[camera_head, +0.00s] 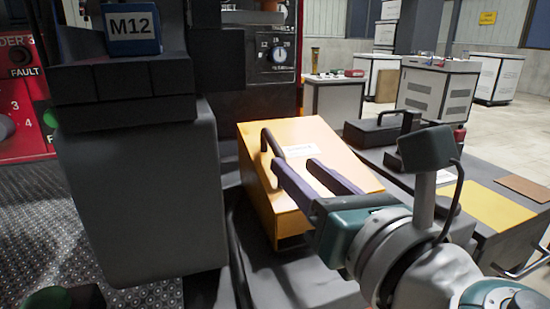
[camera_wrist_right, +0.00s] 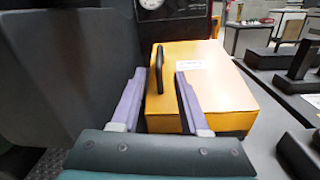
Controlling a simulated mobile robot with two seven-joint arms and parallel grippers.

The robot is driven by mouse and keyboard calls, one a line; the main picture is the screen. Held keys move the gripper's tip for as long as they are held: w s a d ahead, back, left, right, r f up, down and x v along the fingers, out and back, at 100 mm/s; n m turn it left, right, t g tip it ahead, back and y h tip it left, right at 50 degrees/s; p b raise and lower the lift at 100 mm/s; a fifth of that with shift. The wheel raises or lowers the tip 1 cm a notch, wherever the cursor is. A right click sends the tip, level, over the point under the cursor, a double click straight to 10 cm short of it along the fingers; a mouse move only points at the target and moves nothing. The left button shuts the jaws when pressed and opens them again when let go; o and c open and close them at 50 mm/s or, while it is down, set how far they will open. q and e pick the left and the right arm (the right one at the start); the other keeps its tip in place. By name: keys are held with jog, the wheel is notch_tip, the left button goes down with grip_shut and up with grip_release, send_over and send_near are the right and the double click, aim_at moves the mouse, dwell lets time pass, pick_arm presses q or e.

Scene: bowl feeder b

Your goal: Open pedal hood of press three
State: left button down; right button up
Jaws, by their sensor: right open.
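The pedal hood looks to be the orange box (camera_head: 262,185) with a sloping top, a white label and a dark bar handle (camera_head: 271,142) near its left edge. The hood looks shut in the head view. It also fills the middle of the right wrist view (camera_wrist_right: 220,95). My right gripper (camera_head: 295,163) is over the hood's top with its two purple fingers apart and nothing held. In the right wrist view the handle (camera_wrist_right: 158,68) shows between the fingertips, a little beyond them; contact cannot be told. My left gripper is out of view.
A large dark grey machine body (camera_head: 140,190) stands close to the left of the hood. A dial panel (camera_head: 272,55) is behind it. A grey bench with a yellow plate (camera_head: 487,207) lies to the right. White cabinets (camera_head: 437,90) stand further back.

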aim_at(281, 152)
jog(key=b+x, duration=0.2)
jog(key=x, duration=0.7)
jog(key=shift+s, duration=0.1)
jog(key=shift+c, duration=0.4)
grip_shut()
dwell(0.7)
